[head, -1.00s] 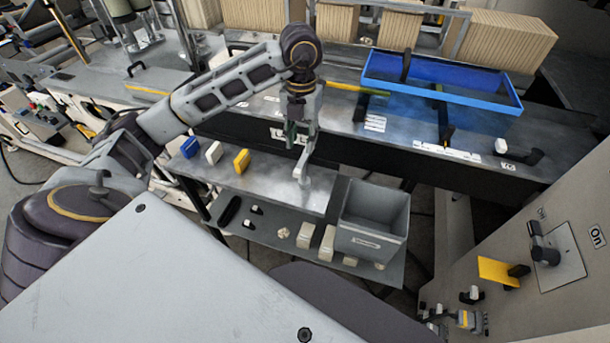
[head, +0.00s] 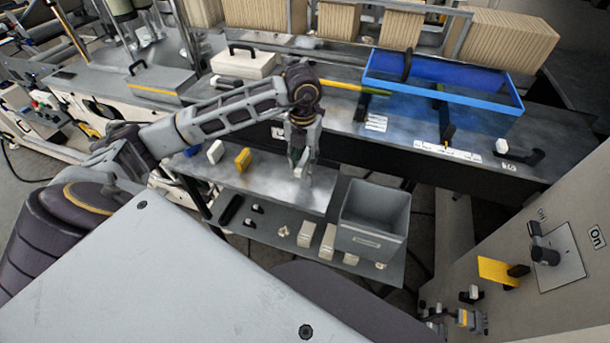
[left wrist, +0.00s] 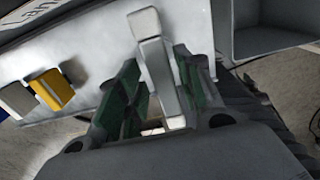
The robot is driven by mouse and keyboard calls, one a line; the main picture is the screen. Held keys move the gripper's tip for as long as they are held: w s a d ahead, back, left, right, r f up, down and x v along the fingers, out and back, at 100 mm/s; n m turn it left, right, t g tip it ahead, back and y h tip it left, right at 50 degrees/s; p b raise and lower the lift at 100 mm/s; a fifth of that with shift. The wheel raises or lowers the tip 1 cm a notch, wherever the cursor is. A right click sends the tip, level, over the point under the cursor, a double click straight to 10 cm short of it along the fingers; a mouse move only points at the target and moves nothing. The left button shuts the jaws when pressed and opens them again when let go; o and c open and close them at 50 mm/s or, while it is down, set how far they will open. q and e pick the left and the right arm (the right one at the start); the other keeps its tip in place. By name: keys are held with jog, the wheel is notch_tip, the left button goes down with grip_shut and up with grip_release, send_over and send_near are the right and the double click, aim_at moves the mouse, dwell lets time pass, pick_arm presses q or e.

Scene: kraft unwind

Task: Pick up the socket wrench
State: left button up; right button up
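A pale grey, bar-like object with a wider head, apparently the socket wrench (left wrist: 157,65), stands out between my left gripper's fingers in the left wrist view. My left gripper (left wrist: 158,95) has green-padded fingers apart on either side of it. The object lies closer to the right finger; I cannot tell whether they touch. In the head view, my left gripper (head: 302,165) points down at the right part of the upper grey shelf (head: 265,190). The fingers hide most of the object there. My right gripper is not in view.
A yellow block (head: 243,159) and a pale block (head: 215,151) stand left of the gripper on the shelf. A grey bin (head: 374,222) stands to the right on the lower shelf. The dark-fronted bench with a blue tray (head: 445,101) is behind.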

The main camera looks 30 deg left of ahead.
aim_at(305, 179)
pick_arm(q)
jog(key=shift+f, duration=0.3)
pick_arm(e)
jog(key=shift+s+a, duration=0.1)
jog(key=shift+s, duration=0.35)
pick_arm(q)
jog(key=shift+d+f, duration=0.1)
jog(key=shift+f, duration=0.45)
notch_tip(305, 179, down, 3)
jog(key=shift+w+d+r+p, duration=0.1)
jog(key=shift+w+p, duration=0.05)
jog(key=shift+p, duration=0.35)
jog(key=shift+f, duration=0.65)
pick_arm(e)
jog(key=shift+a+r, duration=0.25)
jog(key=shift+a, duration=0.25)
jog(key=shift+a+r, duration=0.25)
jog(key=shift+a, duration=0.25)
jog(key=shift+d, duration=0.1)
